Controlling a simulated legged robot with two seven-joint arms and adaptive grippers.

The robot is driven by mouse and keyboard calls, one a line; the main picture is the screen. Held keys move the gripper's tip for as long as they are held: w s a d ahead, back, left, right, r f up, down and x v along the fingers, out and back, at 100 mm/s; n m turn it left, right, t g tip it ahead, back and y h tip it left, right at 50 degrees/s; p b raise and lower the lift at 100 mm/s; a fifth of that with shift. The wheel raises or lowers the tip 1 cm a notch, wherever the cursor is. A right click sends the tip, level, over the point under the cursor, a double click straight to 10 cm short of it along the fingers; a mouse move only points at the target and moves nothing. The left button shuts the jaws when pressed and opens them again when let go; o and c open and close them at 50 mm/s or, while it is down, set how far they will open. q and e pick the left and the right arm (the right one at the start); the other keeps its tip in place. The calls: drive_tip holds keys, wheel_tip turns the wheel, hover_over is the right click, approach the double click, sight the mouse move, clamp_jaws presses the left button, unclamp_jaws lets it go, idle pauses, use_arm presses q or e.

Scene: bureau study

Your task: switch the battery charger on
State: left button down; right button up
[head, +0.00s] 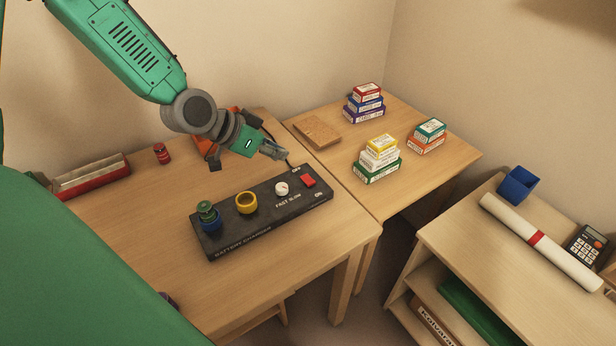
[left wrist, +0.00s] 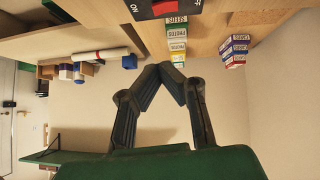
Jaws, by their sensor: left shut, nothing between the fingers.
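The battery charger (head: 262,222) is a long black box on the wooden desk. Its red switch (head: 309,181) sits at the right end, between the OFF and ON markings; I cannot tell which side is pressed. A white knob (head: 282,189) marked FAST SLOW, a yellow ring (head: 246,203) and a green and blue stack (head: 208,217) are along its top. My left gripper (head: 283,155) is shut and empty, above and behind the switch, apart from it. In the left wrist view the shut fingers (left wrist: 166,70) show, with the red switch (left wrist: 163,8) at the top edge. My right gripper is not in view.
An orange object (head: 207,150) is partly hidden behind my left wrist. A red tray (head: 92,177) and a small red can (head: 161,153) stand at the desk's back left. Stacked boxes (head: 379,160) and a brown board (head: 317,134) are on the right table.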

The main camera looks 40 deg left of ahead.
use_arm(q)
drive_tip(key=b, duration=0.2)
hover_over(312, 181)
drive_tip(key=s+a, duration=0.2)
drive_tip(key=f, duration=0.6)
drive_tip(key=shift+w+d+f, duration=0.1)
drive_tip(key=shift+w+f, duration=0.1)
drive_tip(key=shift+f, duration=0.05)
drive_tip(key=f, duration=0.1)
drive_tip(key=d+f, duration=0.1)
drive_tip(key=f, duration=0.1)
drive_tip(key=shift+w+f, duration=0.1)
drive_tip(key=shift+d+f, duration=0.1)
drive_tip(key=shift+f, duration=0.25)
drive_tip(key=shift+a+f, duration=0.1)
drive_tip(key=shift+a, duration=0.1)
drive_tip(key=shift+d+f, duration=0.1)
drive_tip(key=shift+f, duration=0.1)
drive_tip(key=shift+r, duration=0.1)
